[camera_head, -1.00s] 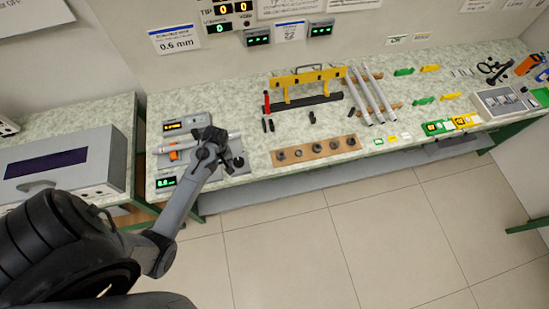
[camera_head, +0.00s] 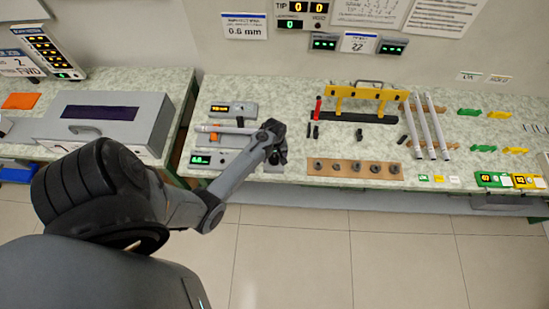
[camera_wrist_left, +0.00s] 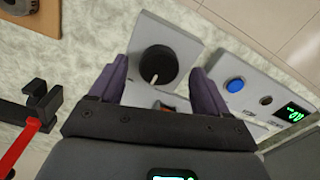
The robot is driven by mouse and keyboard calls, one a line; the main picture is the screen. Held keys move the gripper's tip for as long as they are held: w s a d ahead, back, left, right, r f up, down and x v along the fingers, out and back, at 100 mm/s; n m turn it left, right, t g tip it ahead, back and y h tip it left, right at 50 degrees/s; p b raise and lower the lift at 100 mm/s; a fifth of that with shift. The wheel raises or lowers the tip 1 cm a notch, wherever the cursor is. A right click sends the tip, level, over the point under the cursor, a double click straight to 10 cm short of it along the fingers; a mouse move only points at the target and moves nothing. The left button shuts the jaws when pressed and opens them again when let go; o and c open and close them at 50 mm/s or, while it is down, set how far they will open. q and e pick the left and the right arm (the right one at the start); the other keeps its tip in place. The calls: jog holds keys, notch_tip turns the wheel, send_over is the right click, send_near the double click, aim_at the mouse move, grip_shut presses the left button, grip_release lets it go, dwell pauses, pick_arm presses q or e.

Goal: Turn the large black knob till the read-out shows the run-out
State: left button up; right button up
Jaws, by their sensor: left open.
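The large black knob (camera_wrist_left: 158,66), with a white pointer line, sits on a light grey plate in the left wrist view. My left gripper (camera_wrist_left: 160,80) is open, its two purple-grey fingers on either side of the knob in that view. I cannot tell how far above the knob they are; no contact shows. In the head view the left gripper (camera_head: 273,136) is over the right end of the grey gauge unit and mostly hides the knob. A green lit read-out (camera_head: 201,160) is at the unit's front left; its digits are too small to read surely. My right gripper is out of view.
A blue button (camera_wrist_left: 235,86) is beside the knob plate. An amber display (camera_head: 221,108) stands behind the gauge unit. A wooden strip with round pieces (camera_head: 350,168) and a yellow rack (camera_head: 362,94) lie to the right. A grey box (camera_head: 105,122) is on the left bench.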

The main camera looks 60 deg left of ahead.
pick_arm(q)
jog(key=shift+f, duration=0.9)
jog(key=c, duration=1)
jog(key=shift+c, duration=0.2)
jog(key=shift+r, duration=0.1)
